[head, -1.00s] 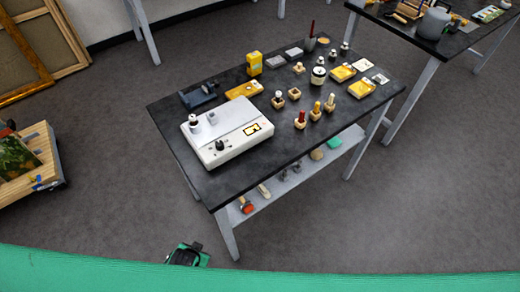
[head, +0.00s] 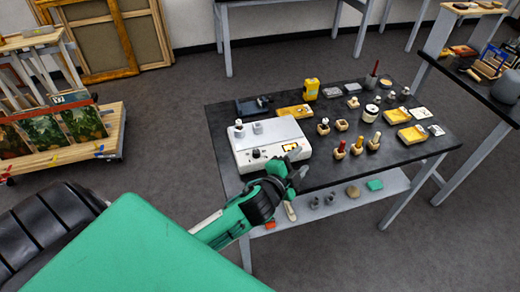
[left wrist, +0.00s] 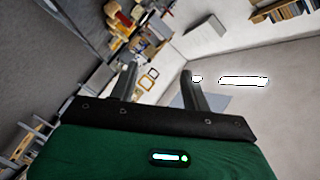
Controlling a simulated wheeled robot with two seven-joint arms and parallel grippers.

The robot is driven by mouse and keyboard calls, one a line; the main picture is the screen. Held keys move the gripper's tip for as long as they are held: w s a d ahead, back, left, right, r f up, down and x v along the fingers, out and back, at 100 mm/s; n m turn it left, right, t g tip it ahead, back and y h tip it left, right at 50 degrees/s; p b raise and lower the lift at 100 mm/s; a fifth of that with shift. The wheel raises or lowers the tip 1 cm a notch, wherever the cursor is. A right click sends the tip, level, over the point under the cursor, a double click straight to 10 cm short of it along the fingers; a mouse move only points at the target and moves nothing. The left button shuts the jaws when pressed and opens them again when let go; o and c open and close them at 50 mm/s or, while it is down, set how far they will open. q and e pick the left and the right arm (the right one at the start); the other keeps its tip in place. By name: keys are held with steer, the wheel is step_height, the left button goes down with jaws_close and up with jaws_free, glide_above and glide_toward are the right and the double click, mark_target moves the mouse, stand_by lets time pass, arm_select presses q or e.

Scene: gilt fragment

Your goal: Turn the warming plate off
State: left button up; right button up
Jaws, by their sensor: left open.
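The warming plate (head: 275,134) is a white box with a flat top on the left part of the dark table. Its sloped front has a black knob (head: 256,153) and a small lit yellow display (head: 290,147). Two small containers (head: 248,129) stand on its top left. My left gripper (head: 296,177) is in front of the plate's front right corner, near the table's front edge, apart from the knob. In the left wrist view its two fingers (left wrist: 158,88) are spread with nothing between them. My right gripper is not in view.
The dark table (head: 330,178) also holds a yellow can (head: 311,89), stamps and yellow trays (head: 397,116) to the right. A lower shelf (head: 350,196) holds small items. A cart with paintings (head: 60,130) stands at left. Another table (head: 480,95) is at right.

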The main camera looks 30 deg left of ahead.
arm_select(q)
steer(key=w+d+r+m+h, duration=0.4)
steer(key=d+r+m+h, duration=0.7)
steer(key=m, duration=0.6)
steer(key=m+g+y, duration=1.2)
steer(key=m+g, duration=0.5)
steer(key=m, duration=0.8)
glide_toward(257, 151)
steer(key=f+p, duration=0.1)
steer(key=f, duration=0.1)
steer(key=f+p, duration=0.2)
steer(key=f, duration=0.1)
steer(key=f+p, duration=0.1)
steer(key=f, duration=0.1)
steer(key=shift+s+d+f+p, duration=0.2)
steer(key=shift+s+f+p, duration=0.05)
steer(key=shift+f+p, duration=0.15)
steer(key=shift+f, duration=0.5)
